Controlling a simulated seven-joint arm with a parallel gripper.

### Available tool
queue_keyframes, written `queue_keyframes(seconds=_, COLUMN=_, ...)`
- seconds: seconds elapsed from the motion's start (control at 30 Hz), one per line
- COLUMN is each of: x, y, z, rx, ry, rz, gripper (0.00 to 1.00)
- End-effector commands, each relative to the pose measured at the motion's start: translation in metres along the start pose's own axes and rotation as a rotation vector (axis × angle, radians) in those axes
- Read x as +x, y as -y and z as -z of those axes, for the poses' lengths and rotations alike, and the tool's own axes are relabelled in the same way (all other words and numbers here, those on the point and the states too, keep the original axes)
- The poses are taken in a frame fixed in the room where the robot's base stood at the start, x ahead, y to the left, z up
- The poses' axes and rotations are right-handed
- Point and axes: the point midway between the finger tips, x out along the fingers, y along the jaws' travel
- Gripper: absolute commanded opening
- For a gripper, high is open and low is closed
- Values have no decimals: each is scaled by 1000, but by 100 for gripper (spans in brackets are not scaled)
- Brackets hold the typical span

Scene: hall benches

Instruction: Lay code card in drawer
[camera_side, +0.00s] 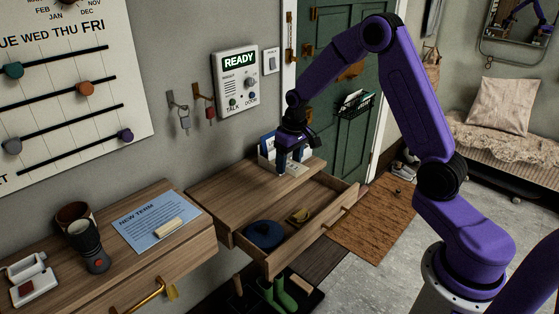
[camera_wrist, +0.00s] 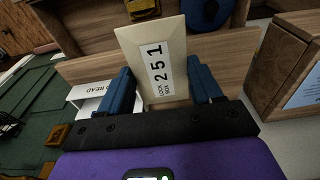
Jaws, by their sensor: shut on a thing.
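The code card (camera_wrist: 158,62) is a cream card printed "LOCK BOX 251". In the wrist view it stands between the two blue fingers of my gripper (camera_wrist: 162,84), which is shut on it. In the side view my gripper (camera_side: 294,163) points down over the back right of the wooden bench top, behind the drawer. The card shows there only as a small pale patch (camera_side: 294,170) at the fingers. The drawer (camera_side: 312,233) is pulled open. A round blue thing (camera_side: 263,235) and a yellow-brown thing (camera_side: 299,215) lie inside it, with bare floor around them.
A holder with white and blue papers (camera_side: 267,148) stands behind my gripper against the wall. Keys (camera_side: 184,118) hang above the bench. The left bench carries a blue notice (camera_side: 158,221), a flashlight (camera_side: 88,247) and a cup. Green boots (camera_side: 281,296) stand below the drawer.

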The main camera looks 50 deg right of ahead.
Motion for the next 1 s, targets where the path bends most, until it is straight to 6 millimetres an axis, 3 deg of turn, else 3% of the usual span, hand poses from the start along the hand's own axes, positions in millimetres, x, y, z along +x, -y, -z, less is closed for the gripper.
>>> queue_keyframes(seconds=0.27, x=-10, y=2, z=-23, rx=-1, ry=2, rz=0, gripper=32)
queue_keyframes(seconds=0.47, x=15, y=-14, z=-58, rx=-10, ry=9, rz=6, gripper=32)
queue_keyframes(seconds=0.7, x=53, y=-55, z=-130, rx=1, ry=7, rz=12, gripper=32)
queue_keyframes(seconds=1.0, x=62, y=-70, z=-155, rx=3, ry=0, rz=13, gripper=32)
